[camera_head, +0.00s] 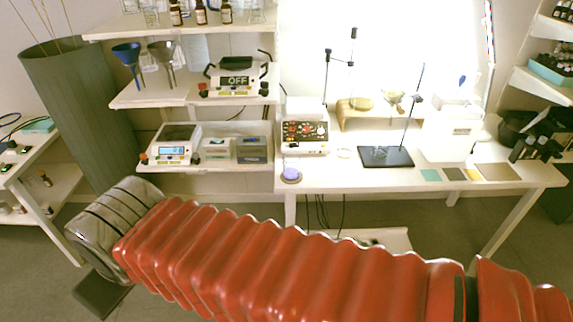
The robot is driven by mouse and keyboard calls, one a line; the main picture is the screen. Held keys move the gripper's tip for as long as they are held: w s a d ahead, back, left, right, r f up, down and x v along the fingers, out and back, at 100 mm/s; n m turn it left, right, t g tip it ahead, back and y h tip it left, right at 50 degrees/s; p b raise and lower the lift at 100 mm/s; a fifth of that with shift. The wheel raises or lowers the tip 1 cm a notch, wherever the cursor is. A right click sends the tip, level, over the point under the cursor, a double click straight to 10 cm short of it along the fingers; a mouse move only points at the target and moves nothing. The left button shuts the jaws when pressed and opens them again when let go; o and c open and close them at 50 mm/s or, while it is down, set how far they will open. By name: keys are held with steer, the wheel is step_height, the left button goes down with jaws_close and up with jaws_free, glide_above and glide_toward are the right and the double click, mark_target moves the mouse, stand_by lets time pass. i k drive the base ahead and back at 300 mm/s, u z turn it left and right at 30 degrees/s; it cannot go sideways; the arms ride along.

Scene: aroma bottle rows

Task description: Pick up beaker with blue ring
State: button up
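I cannot make out a beaker with a blue ring for certain. Clear glassware (151,13) stands on the top shelf at upper left, too small to show a ring. A small round lilac-blue item (291,174) sits on a dark disc at the front left of the white table (350,177); I cannot tell whether it is a beaker. My red ribbed arm crosses the lower picture, with a grey banded joint at its left end. My gripper's fingertips do not show.
Brown bottles (200,13) stand on the top shelf. A blue funnel (128,58) and a balance (236,85) are on the middle shelf. On the table are a control box (304,132) and a stand with a dark base (386,157). A tall dark bin (72,110) stands left.

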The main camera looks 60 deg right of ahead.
mark_target(291, 160)
steer(key=z, duration=0.55)
steer(key=i, duration=0.85)
steer(key=z, duration=0.55)
